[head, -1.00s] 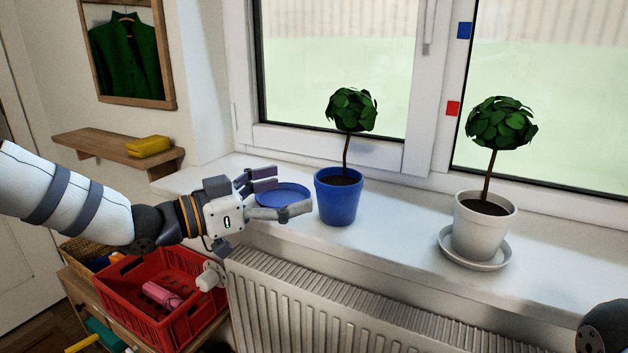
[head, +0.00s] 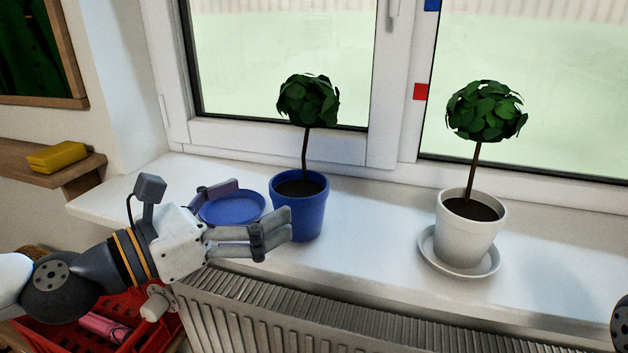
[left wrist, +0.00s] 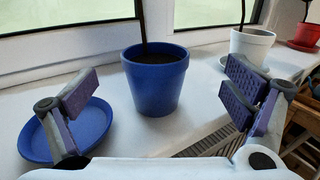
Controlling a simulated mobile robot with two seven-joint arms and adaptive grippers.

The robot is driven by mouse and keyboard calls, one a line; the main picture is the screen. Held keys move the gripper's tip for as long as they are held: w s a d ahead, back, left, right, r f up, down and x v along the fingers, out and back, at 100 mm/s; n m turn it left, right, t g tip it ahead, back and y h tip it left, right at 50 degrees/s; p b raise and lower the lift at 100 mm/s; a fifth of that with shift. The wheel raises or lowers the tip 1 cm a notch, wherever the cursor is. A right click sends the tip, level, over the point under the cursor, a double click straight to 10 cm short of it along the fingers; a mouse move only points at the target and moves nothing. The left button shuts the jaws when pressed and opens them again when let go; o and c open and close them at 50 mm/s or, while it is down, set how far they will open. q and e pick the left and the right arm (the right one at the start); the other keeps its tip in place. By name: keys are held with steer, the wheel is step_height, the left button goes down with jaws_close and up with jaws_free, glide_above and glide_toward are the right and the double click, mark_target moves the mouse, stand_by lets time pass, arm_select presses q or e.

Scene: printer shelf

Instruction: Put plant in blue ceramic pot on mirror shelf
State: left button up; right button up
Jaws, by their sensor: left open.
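The plant in the blue ceramic pot (head: 307,205) stands upright on the white windowsill, its round green crown (head: 308,100) on a thin stem. In the left wrist view the blue pot (left wrist: 156,82) is ahead, between the spread fingers but beyond their tips. My left gripper (head: 250,210) is open and empty, just left of the pot. The wooden shelf (head: 85,180) below the mirror (head: 40,98) is at the left, with a yellow object (head: 57,157) on it. A dark part of my right arm shows at the right edge; its gripper is not visible.
A blue saucer (head: 232,207) lies on the sill left of the pot, partly behind my gripper. A second plant in a white pot (head: 470,230) stands on a white saucer to the right. A radiator (head: 300,315) and red crate (head: 75,330) are below.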

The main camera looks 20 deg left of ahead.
mark_target(275, 198)
arm_select(q)
steer(key=x, duration=0.3)
steer(key=shift+w+d+f+b, duration=0.1)
steer(key=shift+w+f+b, duration=0.2)
steer(key=shift+w+f, duration=0.1)
steer(key=x, duration=0.5)
steer(key=shift+w+r, duration=0.15)
steer(key=shift+r, duration=0.05)
arm_select(e)
steer(key=shift+s+f+g, duration=0.4)
steer(key=shift+s+f, duration=0.6)
steer(key=shift+f, duration=0.05)
arm_select(q)
steer(key=shift+c, duration=0.6)
